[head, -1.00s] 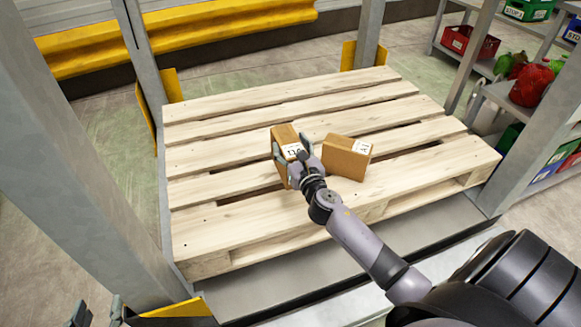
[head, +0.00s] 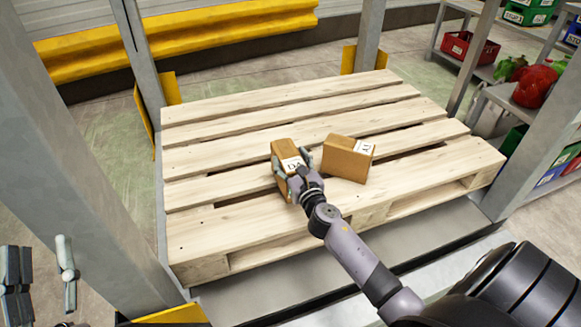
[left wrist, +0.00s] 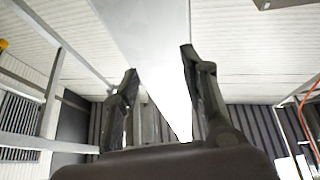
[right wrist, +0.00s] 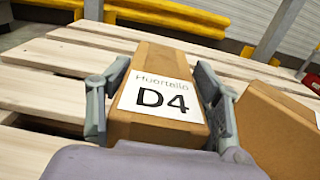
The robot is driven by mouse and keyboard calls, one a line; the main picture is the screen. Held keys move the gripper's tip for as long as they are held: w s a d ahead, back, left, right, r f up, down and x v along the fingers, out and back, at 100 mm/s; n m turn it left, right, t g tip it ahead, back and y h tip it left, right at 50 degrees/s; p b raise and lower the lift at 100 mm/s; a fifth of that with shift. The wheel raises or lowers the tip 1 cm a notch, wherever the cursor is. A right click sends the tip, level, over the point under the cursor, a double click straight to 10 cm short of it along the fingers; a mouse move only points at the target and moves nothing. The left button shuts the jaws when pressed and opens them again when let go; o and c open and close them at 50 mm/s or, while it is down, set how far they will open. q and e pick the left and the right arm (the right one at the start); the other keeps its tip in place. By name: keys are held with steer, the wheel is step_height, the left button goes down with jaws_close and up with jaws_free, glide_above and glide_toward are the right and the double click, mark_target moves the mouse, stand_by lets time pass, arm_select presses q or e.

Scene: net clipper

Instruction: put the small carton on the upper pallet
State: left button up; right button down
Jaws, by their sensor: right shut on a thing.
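A small brown carton (head: 284,150) with a white "D4" label is between the fingers of my right gripper (head: 303,165), which is shut on it. The right wrist view shows the carton (right wrist: 152,128) with one finger along each side. It is upright, at or just above the slats of the wooden pallet (head: 235,225); I cannot tell whether its base touches. My left gripper (head: 40,275) is at the lower left of the head view, off the pallet, with its fingers apart and empty. The left wrist view also shows it open (left wrist: 160,95).
A second brown carton (head: 345,160) stands on the pallet just right of the held one, with a narrow gap. Grey rack posts (head: 70,150) rise around the pallet. The pallet's back and left slats are clear. Shelves with bins (head: 470,48) stand at the right.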

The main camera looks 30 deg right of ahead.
arm_select(q)
steer(key=shift+s+a+r+t+h+b, duration=0.15)
steer(key=shift+s+r+t+h, duration=0.15)
steer(key=shift+s+r+t, duration=0.5)
steer(key=shift+s+d+r+t+h+b, duration=0.15)
steer(key=shift+s+r+t+h, duration=0.15)
steer(key=shift+s+r+t, duration=0.45)
arm_select(e)
steer(key=shift+f, duration=0.45)
arm_select(q)
steer(key=shift+w+a+r, duration=0.1)
steer(key=shift+w+r, duration=0.05)
steer(key=shift+r, duration=0.1)
arm_select(e)
steer(key=c, duration=1)
jaws_free()
steer(key=shift+f, duration=0.25)
steer(key=o, duration=0.6)
arm_select(q)
steer(key=shift+r, duration=0.1)
arm_select(e)
steer(key=shift+r, duration=0.1)
